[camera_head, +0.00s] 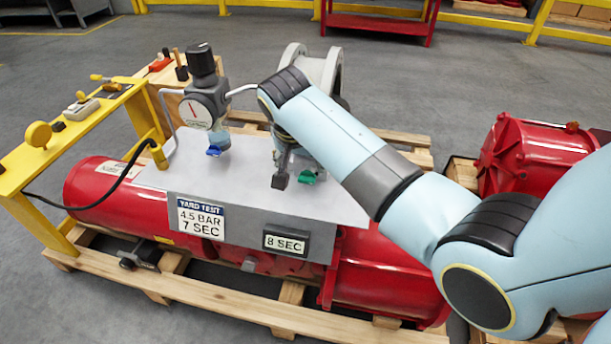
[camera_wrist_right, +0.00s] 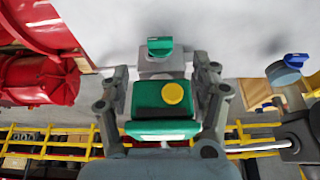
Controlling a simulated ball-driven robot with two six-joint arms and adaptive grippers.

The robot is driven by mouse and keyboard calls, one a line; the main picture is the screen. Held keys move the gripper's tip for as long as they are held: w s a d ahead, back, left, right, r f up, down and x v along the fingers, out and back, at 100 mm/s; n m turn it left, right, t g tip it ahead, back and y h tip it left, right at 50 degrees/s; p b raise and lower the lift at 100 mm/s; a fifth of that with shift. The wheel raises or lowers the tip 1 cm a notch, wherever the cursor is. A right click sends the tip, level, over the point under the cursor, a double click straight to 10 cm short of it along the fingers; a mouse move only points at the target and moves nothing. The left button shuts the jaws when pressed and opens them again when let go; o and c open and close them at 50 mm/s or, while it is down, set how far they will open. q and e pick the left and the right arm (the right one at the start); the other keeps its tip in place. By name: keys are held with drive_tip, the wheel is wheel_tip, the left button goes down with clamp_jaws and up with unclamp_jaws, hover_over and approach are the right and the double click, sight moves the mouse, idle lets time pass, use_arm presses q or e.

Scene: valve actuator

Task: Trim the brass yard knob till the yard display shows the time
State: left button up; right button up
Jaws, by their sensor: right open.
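The yard display (camera_head: 285,243) on the front of the grey bench reads "8 SEC". The yard sign (camera_head: 201,217) to its left reads "YARD TEST 4.5 BAR 7 SEC". My right gripper (camera_head: 290,172) points down over the bench, near a green handle (camera_head: 307,178). In the right wrist view, my right gripper (camera_wrist_right: 163,82) is open, with its fingers on either side of a green block. A round yellow, brass-like knob (camera_wrist_right: 173,92) sits on that block. I cannot tell whether the fingers touch the block. The knob is hidden in the head view. My left gripper is out of view.
A gauge with a black-topped regulator (camera_head: 203,92) and blue handle (camera_head: 213,150) stands left of my right gripper. A yellow control frame (camera_head: 70,130) is further left. A grey round flange (camera_head: 312,66) stands behind. The red cylinder (camera_head: 95,190) lies on a wooden pallet (camera_head: 215,305).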

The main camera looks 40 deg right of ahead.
sight(306, 180)
drive_tip(key=b+x, duration=0.1)
drive_tip(key=x, duration=0.7)
drive_tip(key=shift+f, duration=0.3)
drive_tip(key=shift+c, duration=0.3)
drive_tip(key=c, duration=1.1)
